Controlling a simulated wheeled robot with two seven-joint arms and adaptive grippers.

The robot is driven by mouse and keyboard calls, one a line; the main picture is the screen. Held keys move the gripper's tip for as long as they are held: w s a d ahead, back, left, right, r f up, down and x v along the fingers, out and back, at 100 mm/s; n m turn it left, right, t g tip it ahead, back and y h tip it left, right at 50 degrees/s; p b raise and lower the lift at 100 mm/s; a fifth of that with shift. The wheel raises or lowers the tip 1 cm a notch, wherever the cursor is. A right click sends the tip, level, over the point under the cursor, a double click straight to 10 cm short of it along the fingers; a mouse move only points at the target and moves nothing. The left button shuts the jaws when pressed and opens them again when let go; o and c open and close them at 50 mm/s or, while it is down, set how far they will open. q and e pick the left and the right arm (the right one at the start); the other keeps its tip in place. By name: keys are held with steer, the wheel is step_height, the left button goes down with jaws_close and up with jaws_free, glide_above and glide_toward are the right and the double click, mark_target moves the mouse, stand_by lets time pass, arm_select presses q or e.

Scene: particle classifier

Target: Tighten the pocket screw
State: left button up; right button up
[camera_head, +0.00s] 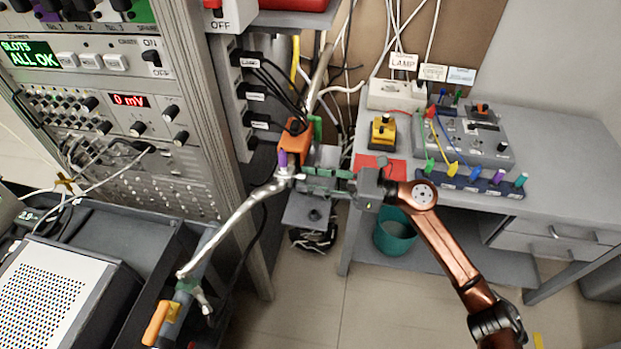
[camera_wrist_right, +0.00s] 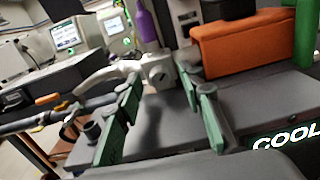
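I cannot pick out the pocket screw for certain. A silver metal bar (camera_head: 235,215) runs up to a joint with an upright purple piece (camera_head: 282,158) on it. In the right wrist view a pale round joint (camera_wrist_right: 158,72) and the purple piece (camera_wrist_right: 146,25) stand just beyond my fingers. My right gripper (camera_head: 303,181) reaches in from the right, its tips close to the joint. In the wrist view its green fingers (camera_wrist_right: 168,90) are apart with nothing held between them. Contact with the joint cannot be told. My left gripper is not in view.
An orange block (camera_head: 294,142) stands right behind the joint; it also shows in the wrist view (camera_wrist_right: 243,42). The instrument rack (camera_head: 215,110) rises at left. A grey bench (camera_head: 570,150) with a control box (camera_head: 470,135) is at right. An orange handle (camera_head: 155,323) is at lower left.

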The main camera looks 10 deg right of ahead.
jaws_close()
stand_by(0.4)
steer(key=m+p, duration=0.3)
steer(key=shift+d+r, duration=0.1)
steer(key=shift+r, duration=0.15)
steer(key=m+p, duration=0.2)
steer(key=m, duration=0.1)
steer(key=shift+p, duration=0.4)
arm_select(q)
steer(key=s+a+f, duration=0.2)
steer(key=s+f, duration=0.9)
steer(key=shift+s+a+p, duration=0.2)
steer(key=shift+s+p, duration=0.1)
arm_select(e)
steer(key=shift+w+f+m, duration=0.1)
steer(key=shift+f+m, duration=0.1)
steer(key=shift+m, duration=0.4)
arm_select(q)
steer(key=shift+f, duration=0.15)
